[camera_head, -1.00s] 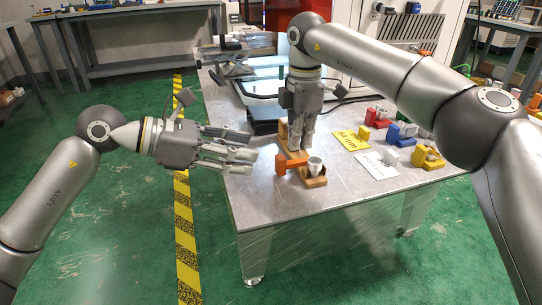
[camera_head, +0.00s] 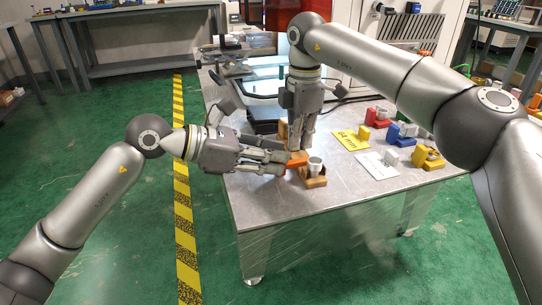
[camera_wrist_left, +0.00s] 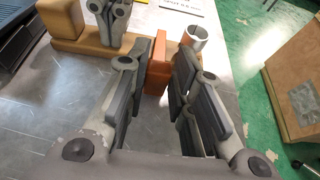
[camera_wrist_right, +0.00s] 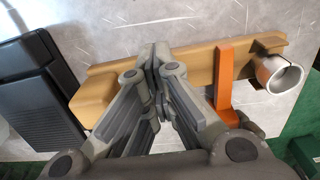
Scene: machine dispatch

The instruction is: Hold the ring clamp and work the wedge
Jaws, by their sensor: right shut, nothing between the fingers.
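The ring clamp has a long wooden base (camera_head: 316,182) on the table, with a silver ring (camera_head: 315,165) at its near end. An orange L-shaped piece (camera_wrist_right: 223,75), perhaps the wedge, sits across the base beside the ring. My left gripper (camera_head: 284,163) is open at the orange piece. In the left wrist view the orange piece (camera_wrist_left: 158,70) shows between the spread fingers; contact cannot be told. My right gripper (camera_wrist_right: 160,62) is shut and empty, pointing down over the middle of the wooden base. Its fingers partly hide the base; whether they touch it is unclear.
A yellow card (camera_head: 350,140) and a white card (camera_head: 377,166) lie to the right. Red, blue and yellow fixtures (camera_head: 428,158) stand beyond them. A black box (camera_wrist_right: 38,85) is near the base's far end. The table's front left is clear.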

